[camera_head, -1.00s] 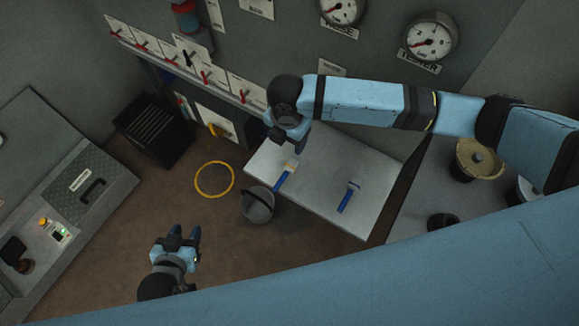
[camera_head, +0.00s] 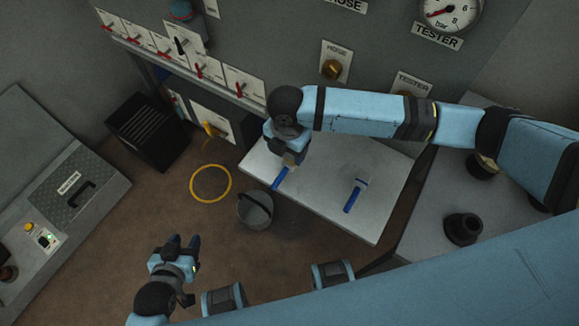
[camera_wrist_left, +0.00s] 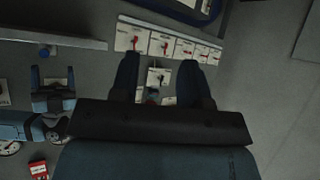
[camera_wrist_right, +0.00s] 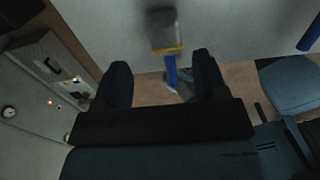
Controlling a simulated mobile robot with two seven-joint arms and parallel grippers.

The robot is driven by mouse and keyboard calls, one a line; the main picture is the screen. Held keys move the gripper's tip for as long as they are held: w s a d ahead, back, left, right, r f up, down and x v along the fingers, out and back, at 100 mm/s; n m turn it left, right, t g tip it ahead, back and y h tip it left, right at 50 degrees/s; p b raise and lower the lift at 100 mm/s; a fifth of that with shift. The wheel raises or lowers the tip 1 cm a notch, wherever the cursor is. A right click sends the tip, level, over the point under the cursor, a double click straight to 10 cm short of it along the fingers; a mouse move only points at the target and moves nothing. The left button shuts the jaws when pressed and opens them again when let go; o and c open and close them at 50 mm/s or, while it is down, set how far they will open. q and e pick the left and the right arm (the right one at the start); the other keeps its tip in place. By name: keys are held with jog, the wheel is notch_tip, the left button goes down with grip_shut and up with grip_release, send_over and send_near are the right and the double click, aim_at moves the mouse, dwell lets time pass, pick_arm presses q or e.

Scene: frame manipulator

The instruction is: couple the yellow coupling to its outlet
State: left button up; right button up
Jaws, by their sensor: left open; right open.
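A small yellow fitting (camera_head: 209,129) shows at the low wall panel in the head view; I cannot tell whether it is the coupling. A brass outlet (camera_head: 333,69) sits on a plate labelled HOSE. Another brass outlet (camera_head: 405,93), labelled TESTER, is partly hidden by my right arm. My right gripper (camera_head: 293,155) is open over the white table, at the head of a blue-handled brush (camera_head: 281,178). In the right wrist view the brush head (camera_wrist_right: 164,32) lies beyond the open fingers. My left gripper (camera_head: 183,241) is open and empty above the floor, apart from everything.
The white table (camera_head: 325,205) also bears a second blue-handled tool (camera_head: 354,194). A grey bucket (camera_head: 255,210) stands beside it. A black slatted box (camera_head: 148,132) stands by the wall. Floor around my left gripper is clear.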

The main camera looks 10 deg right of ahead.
aim_at(290, 161)
jog(key=shift+f+b, duration=0.15)
jog(key=shift+b, duration=0.15)
jog(key=f+b, duration=0.1)
jog(key=b, duration=0.1)
jog(key=f+b, duration=0.3)
jog(key=shift+s+d+f+b, duration=0.25)
jog(key=shift+s+b, duration=0.1)
jog(key=shift+b, duration=0.05)
jog(key=shift+f, duration=0.2)
jog(key=shift+r, duration=0.1)
pick_arm(q)
jog(key=f, duration=0.3)
jog(key=shift+w+d+f, duration=0.35)
jog(key=shift+f, duration=0.05)
jog(key=shift+f, duration=0.1)
pick_arm(e)
jog(key=shift+c, duration=0.2)
pick_arm(q)
jog(key=shift+s+a+f, duration=0.1)
pick_arm(e)
jog(key=c, duration=0.9)
